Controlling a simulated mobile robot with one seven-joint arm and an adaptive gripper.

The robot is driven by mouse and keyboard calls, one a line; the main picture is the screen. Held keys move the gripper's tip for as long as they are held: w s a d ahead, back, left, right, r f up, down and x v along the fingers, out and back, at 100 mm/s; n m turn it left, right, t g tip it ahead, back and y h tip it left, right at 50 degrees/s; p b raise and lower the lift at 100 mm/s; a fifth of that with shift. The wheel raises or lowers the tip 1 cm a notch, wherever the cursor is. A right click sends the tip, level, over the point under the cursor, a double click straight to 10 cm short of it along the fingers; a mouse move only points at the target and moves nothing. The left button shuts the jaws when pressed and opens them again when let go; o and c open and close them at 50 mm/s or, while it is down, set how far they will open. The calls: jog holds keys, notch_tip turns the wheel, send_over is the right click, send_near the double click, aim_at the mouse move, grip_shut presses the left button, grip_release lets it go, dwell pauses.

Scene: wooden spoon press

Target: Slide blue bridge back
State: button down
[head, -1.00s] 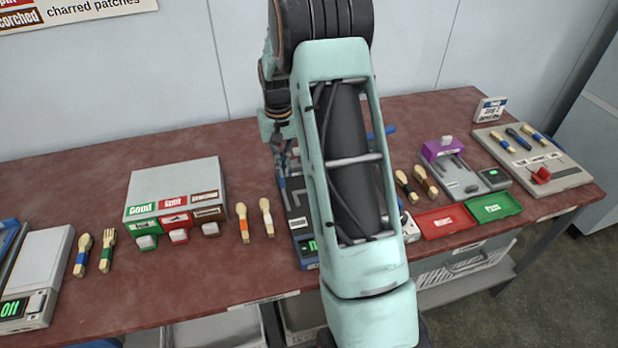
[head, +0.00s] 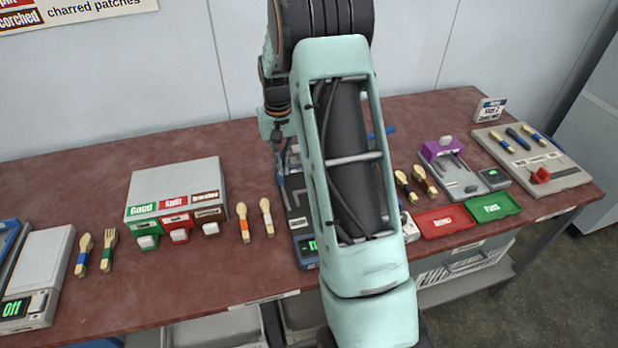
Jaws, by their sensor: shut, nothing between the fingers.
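A grey device with a blue base (head: 308,262) and a green-lit display stands mid-table, mostly hidden behind my arm. A blue bar (head: 380,133) sticks out to the right of my arm at the back of this device. I cannot tell whether it is part of the blue bridge, whose body is hidden. My gripper (head: 284,182) is shut and empty, pointing down at the left back side of the device. I cannot tell whether it touches the bridge.
Left of the device lie two wooden utensils (head: 243,222) and a grey box with coloured labels (head: 172,190). To the right are a red tray (head: 443,221), a green tray (head: 492,208) and a device with a purple bridge (head: 441,150). The back left of the table is clear.

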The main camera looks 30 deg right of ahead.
notch_tip(320, 180, up, 6)
jog(key=p, duration=0.3)
jog(key=shift+p, duration=0.3)
jog(key=shift+r, duration=0.1)
